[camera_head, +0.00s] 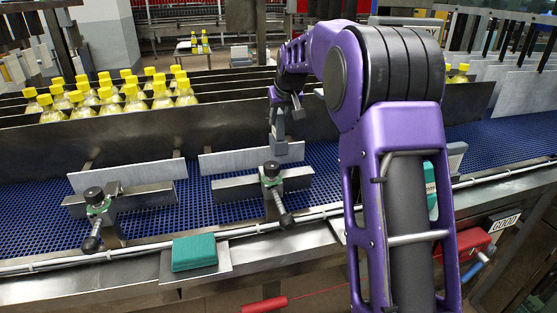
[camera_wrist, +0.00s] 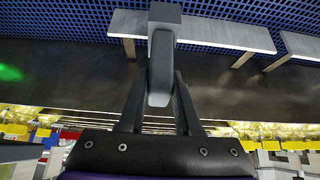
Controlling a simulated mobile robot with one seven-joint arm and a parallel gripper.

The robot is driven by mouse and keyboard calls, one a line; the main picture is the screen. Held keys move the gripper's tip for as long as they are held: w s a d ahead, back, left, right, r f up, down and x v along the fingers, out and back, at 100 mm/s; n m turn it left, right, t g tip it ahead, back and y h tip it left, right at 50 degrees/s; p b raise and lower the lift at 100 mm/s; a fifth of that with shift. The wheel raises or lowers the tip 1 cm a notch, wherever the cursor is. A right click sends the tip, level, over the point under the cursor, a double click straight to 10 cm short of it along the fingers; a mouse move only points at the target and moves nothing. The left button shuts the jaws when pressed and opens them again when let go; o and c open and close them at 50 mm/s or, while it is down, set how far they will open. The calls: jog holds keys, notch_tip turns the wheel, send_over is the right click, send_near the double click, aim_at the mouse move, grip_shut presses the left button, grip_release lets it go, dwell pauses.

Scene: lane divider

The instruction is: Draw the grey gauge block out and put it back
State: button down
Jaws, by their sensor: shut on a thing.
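My gripper (camera_head: 280,102) reaches down over the blue mesh conveyor, near a pale lane plate (camera_head: 232,161). It is shut on the grey gauge block (camera_head: 281,128). In the wrist view the gauge block (camera_wrist: 161,64) shows as a grey upright piece with a wider end, held between the two dark fingers of my gripper (camera_wrist: 160,88). The wider end overlaps the pale plate (camera_wrist: 222,33) in that view. I cannot tell whether the block touches the plate or the belt.
Yellow-capped bottles (camera_head: 130,95) stand in lanes behind a dark metal wall (camera_head: 100,140). Two clamps with black knobs (camera_head: 270,168) stand along the front rail. A teal box (camera_head: 194,252) rests on a small metal shelf. My purple arm hides part of the right side.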

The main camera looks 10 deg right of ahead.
jog(key=shift+r, duration=2.9)
jog(key=shift+s, duration=0.1)
